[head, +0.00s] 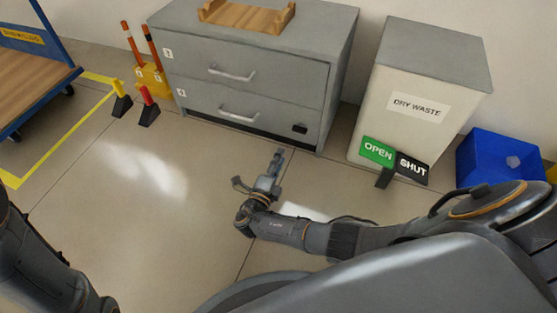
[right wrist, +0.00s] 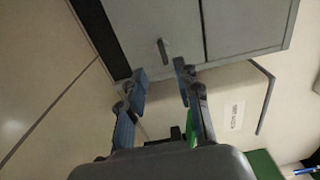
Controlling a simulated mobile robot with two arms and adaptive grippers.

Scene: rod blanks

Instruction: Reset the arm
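My right arm reaches in from the right in the head view. Its gripper (head: 276,160) hangs over bare floor in front of the grey two-drawer cabinet (head: 190,65). In the right wrist view its two fingers (right wrist: 161,74) stand apart with nothing between them. The cabinet front (right wrist: 222,30) and the dry waste bin (right wrist: 215,95) show beyond the fingers. My left arm (head: 45,265) shows only in part at the lower left of the head view; its gripper is out of view. Both drawers look closed.
A wooden tray (head: 247,15) sits on the cabinet. Orange rods (head: 133,42) stand in a yellow holder (head: 152,80), near two small posts. An OPEN/SHUT sign (head: 395,160) stands before the bin (head: 410,100), with a blue bin (head: 497,160) at right. A wooden-topped cart (head: 30,75) is left. Middle floor is clear.

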